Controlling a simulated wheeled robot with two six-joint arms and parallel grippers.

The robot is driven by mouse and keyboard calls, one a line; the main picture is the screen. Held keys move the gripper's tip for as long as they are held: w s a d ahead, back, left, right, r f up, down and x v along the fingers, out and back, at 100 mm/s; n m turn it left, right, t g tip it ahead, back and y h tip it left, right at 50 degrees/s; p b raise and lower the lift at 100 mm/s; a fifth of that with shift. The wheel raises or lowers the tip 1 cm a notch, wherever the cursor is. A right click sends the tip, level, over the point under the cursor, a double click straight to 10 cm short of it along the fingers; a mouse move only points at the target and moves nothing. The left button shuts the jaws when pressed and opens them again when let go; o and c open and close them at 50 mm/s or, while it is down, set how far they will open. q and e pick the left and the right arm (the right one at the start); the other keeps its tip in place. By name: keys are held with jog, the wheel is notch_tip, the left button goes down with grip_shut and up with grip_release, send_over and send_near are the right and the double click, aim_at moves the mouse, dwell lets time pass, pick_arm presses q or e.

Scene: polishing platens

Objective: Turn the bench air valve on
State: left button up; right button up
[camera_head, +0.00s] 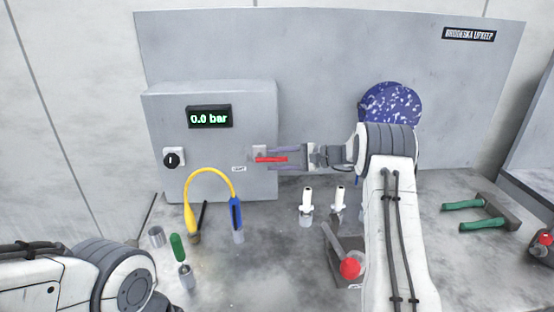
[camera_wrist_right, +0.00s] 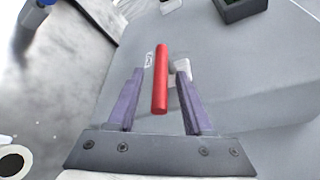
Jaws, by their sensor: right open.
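The valve's red lever (camera_head: 271,159) lies level at the right part of the grey box's front, by a small pale valve mount (camera_head: 259,150). In the right wrist view, the red lever (camera_wrist_right: 161,80) stands between the two fingers (camera_wrist_right: 160,88), with gaps on both sides. My left arm shows at the lower left, but its gripper is out of view.
The grey box (camera_head: 255,100) also carries a black knob (camera_head: 173,158). A yellow hose (camera_head: 213,170) with a blue grip stands below. White-topped fittings (camera_head: 307,198), a red-ball lever (camera_head: 350,268), a green-handled tool (camera_head: 484,224) and a speckled blue disc (camera_head: 391,103) are nearby.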

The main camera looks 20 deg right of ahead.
grip_shut()
dwell(1.4)
